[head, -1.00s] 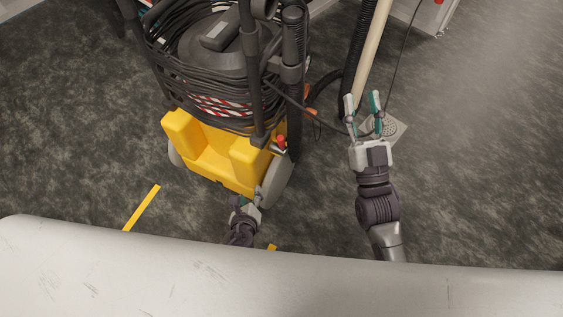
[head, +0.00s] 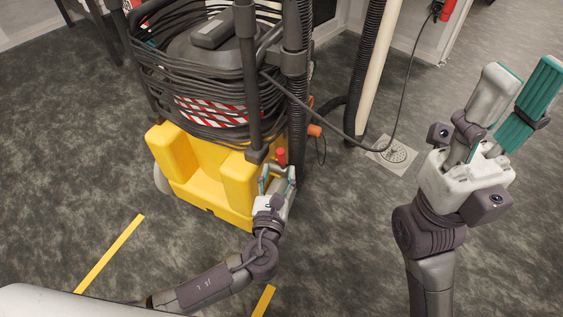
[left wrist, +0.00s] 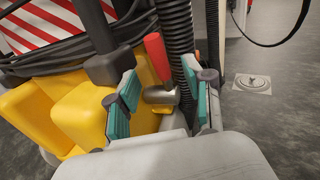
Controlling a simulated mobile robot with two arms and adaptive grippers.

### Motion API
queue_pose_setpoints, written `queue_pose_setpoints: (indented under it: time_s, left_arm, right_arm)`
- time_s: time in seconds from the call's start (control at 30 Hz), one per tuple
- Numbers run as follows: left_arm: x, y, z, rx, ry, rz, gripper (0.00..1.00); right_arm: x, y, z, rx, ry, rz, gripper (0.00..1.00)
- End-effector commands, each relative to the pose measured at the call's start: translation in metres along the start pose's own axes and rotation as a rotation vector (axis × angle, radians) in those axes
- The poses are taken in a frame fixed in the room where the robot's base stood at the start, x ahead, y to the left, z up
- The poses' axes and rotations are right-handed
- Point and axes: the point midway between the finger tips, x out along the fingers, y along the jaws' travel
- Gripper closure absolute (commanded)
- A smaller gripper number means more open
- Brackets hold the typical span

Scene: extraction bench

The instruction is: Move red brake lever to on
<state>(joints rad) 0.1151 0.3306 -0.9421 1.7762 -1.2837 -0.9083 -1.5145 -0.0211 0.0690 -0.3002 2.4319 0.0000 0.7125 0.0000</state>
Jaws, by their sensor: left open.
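The red brake lever (head: 281,157) stands upright low on the right side of the yellow-based machine (head: 186,160). In the left wrist view the red lever (left wrist: 157,57) rises from a metal pivot, beyond and between the fingertips. My left gripper (head: 279,170) is open just in front of the lever; its teal-padded fingers (left wrist: 161,98) are apart with nothing between them that I can see held. Whether a finger touches the lever I cannot tell. My right gripper (head: 513,95) is open and empty, raised at the right with its fingers apart.
Black cable coils (head: 150,75) wrap the machine. A black corrugated hose (head: 297,80) runs close beside the lever. A floor drain (head: 396,153) lies to the right. Yellow floor strips (head: 112,252) mark the floor in front. The grey floor between the arms is clear.

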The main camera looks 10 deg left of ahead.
Motion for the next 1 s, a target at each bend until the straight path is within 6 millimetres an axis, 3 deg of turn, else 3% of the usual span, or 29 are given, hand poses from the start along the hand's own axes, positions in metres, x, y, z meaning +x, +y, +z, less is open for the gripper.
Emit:
queue_pose_setpoints:
  time_s: [0.1,0.3,0.7,1.0]
  left_arm:
    - [0.023,0.000,-0.003,-0.001,-0.002,-0.001,0.48]
    - [0.046,0.000,-0.002,-0.001,0.000,0.000,0.48]
    - [0.052,0.000,-0.001,0.000,0.002,-0.001,0.50]
    - [0.052,0.000,-0.001,-0.001,0.002,-0.001,1.00]
  right_arm:
    - [0.001,-0.001,-0.001,-0.004,0.027,-0.010,0.60]
    - [0.007,-0.002,-0.003,-0.007,0.051,-0.020,0.60]
    - [0.010,-0.002,-0.003,-0.008,0.057,-0.023,0.60]
    - [0.010,-0.002,-0.003,-0.008,0.058,-0.023,0.60]
